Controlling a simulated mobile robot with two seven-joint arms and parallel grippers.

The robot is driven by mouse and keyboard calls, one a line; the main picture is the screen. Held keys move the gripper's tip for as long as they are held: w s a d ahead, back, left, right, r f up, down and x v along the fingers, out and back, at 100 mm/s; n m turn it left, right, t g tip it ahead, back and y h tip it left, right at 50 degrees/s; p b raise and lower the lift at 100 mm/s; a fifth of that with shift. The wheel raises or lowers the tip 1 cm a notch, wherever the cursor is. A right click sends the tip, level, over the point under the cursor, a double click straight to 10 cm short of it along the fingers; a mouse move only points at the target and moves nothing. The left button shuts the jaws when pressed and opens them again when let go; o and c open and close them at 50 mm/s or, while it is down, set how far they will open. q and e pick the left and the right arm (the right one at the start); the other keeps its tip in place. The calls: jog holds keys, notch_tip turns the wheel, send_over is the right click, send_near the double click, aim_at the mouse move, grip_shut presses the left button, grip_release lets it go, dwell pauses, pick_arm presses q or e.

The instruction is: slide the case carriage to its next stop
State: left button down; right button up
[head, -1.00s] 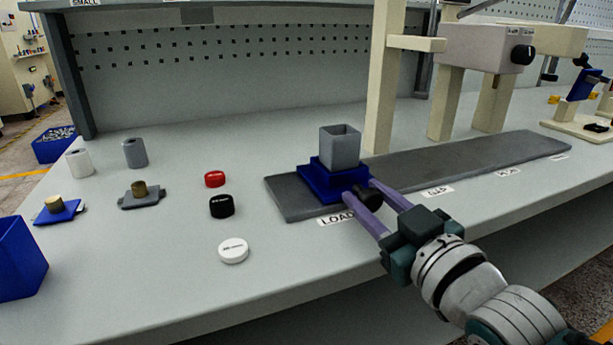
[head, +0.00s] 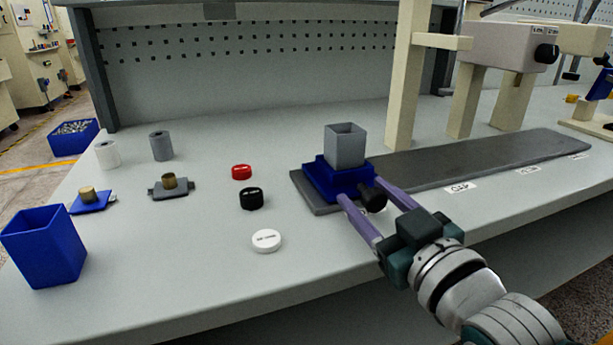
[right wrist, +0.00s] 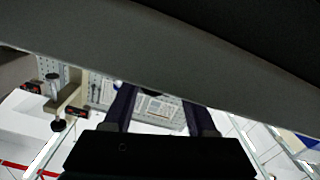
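The case carriage (head: 322,184) is a blue block with a black knob (head: 373,199) on its front. It carries an open grey square case (head: 344,147) and sits upright near the left end of the dark grey track (head: 450,163). My right gripper (head: 362,191) reaches in from the lower right. Its purple fingers are apart, on either side of the knob, with a gap showing at the left finger. The right finger looks close to or against the knob. The wrist view shows the fingers (right wrist: 158,115) spread. My left gripper is not in view.
A white label (head: 459,188) and others line the track's front edge; the leftmost is mostly hidden by my gripper. A cream post (head: 404,85) and a press-like station (head: 505,55) stand behind. Caps (head: 266,241), spindles and a blue bin (head: 45,247) occupy the left.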

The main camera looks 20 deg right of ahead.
jog(key=shift+o, duration=0.6)
jog(key=shift+d, duration=0.1)
jog(key=shift+s, duration=0.3)
jog(key=s+p, duration=0.1)
jog(key=s, duration=0.8)
jog(key=shift+s+d+p, duration=0.15)
jog(key=shift+d+p, duration=0.2)
jog(key=shift+d, duration=0.05)
jog(key=shift+r, duration=0.1)
